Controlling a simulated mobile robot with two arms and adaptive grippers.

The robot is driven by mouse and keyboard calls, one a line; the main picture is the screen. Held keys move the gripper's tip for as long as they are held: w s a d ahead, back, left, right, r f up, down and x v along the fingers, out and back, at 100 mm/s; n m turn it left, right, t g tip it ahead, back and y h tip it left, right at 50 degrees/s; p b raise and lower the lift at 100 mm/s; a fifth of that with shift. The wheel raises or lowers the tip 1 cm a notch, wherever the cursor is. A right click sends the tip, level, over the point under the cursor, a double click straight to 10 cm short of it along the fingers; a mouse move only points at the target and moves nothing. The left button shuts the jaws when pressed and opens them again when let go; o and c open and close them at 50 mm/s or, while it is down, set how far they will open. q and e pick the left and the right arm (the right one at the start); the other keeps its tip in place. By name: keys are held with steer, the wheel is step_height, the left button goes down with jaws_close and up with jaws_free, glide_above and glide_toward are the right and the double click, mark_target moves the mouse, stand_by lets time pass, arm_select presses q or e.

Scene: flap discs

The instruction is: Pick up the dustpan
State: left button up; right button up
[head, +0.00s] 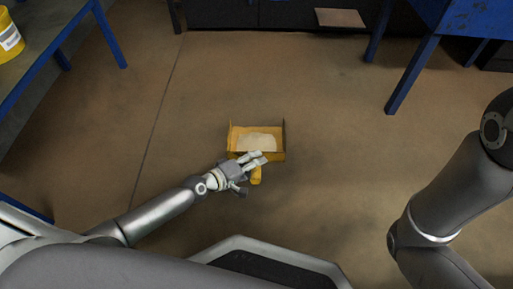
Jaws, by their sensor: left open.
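A yellow dustpan (272,145) lies on the brown floor near the middle of the head view. Its pan is toward the back and its short yellow handle (256,176) points toward me. A pale patch shows inside the pan. My left gripper (256,158) is open over the front edge of the pan, where the handle joins. Its fingers hide part of the edge and handle. I cannot tell whether the fingers touch the dustpan. My right arm shows at the right, but its gripper is out of view.
A blue-legged table (48,62) stands at the left with a yellow bucket (10,40) on it. Another blue table (470,18) stands at the back right. A flat brownish panel (340,18) lies at the back. The floor around the dustpan is clear.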

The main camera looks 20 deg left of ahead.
arm_select(q)
steer(key=shift+w+d+f, duration=0.1)
steer(key=shift+w, duration=0.1)
jaws_close()
stand_by(0.4)
steer(key=shift+r, duration=0.3)
